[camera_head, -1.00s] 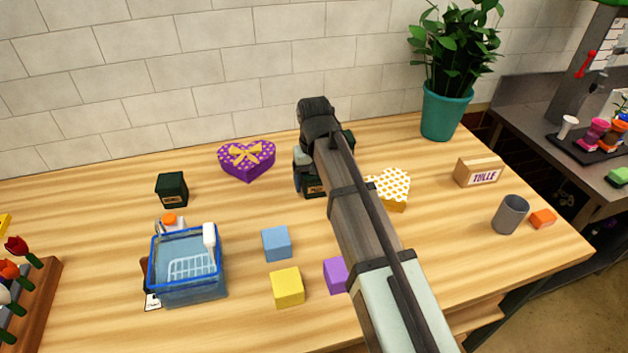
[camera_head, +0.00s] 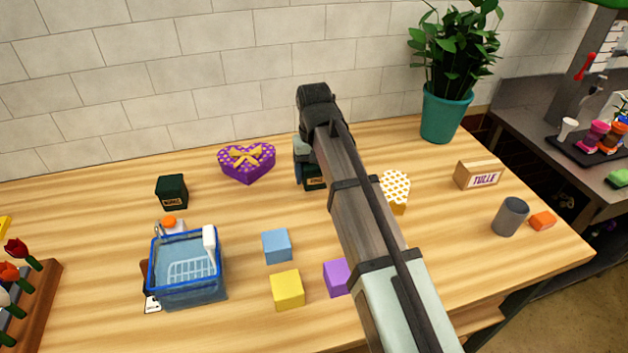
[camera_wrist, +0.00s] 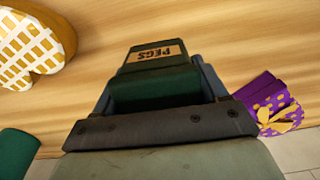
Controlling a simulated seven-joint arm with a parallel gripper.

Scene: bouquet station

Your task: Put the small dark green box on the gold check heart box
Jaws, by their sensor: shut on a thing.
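My gripper (camera_wrist: 157,92) is shut on a dark green box (camera_wrist: 155,58) whose tan label reads PEGS. In the head view this box (camera_head: 315,183) shows only partly below my wrist, behind my arm. How far it is above the table is hard to tell. The gold check heart box (camera_head: 397,191) lies to the right of my gripper, partly hidden by my arm. It also shows at the upper left of the wrist view (camera_wrist: 30,45), apart from the held box. A second dark green box (camera_head: 172,191) with a label stands at the left of the table.
A purple heart box (camera_head: 246,163) with a gold bow is left of my gripper. A blue basket (camera_head: 187,267), blue, yellow and purple cubes stand nearer the front. A TULLE box (camera_head: 478,175), grey cup (camera_head: 510,216) and potted plant (camera_head: 443,113) stand at the right.

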